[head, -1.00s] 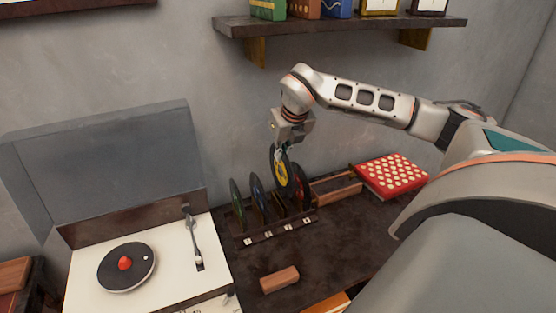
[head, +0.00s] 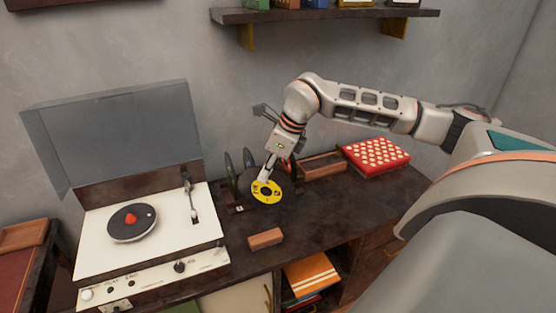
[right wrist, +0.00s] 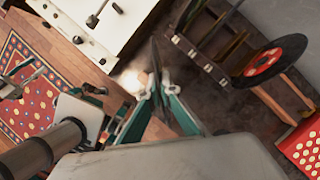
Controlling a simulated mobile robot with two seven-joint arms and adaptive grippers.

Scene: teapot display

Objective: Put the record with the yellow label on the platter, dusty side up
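The record with the yellow label (head: 267,191) hangs from my right gripper (head: 265,178) in front of the record rack, its yellow face turned towards the head camera. In the right wrist view the teal fingers of this gripper (right wrist: 152,105) are shut on the record, which shows nearly edge-on as a dark sliver (right wrist: 155,70). I cannot tell which side is dusty. The dark platter (head: 121,231) lies on the white turntable (head: 95,255) at the left, with a red piece at its centre. Parts at the left of the right wrist view may be my left arm; its fingers are unclear.
The rack (right wrist: 205,65) holds other records, one with a red label (right wrist: 264,62). The turntable's lid (head: 120,125) stands open. A reddish block (head: 265,239) lies on the dark table between rack and front edge. A red dotted box (head: 376,157) lies at the right.

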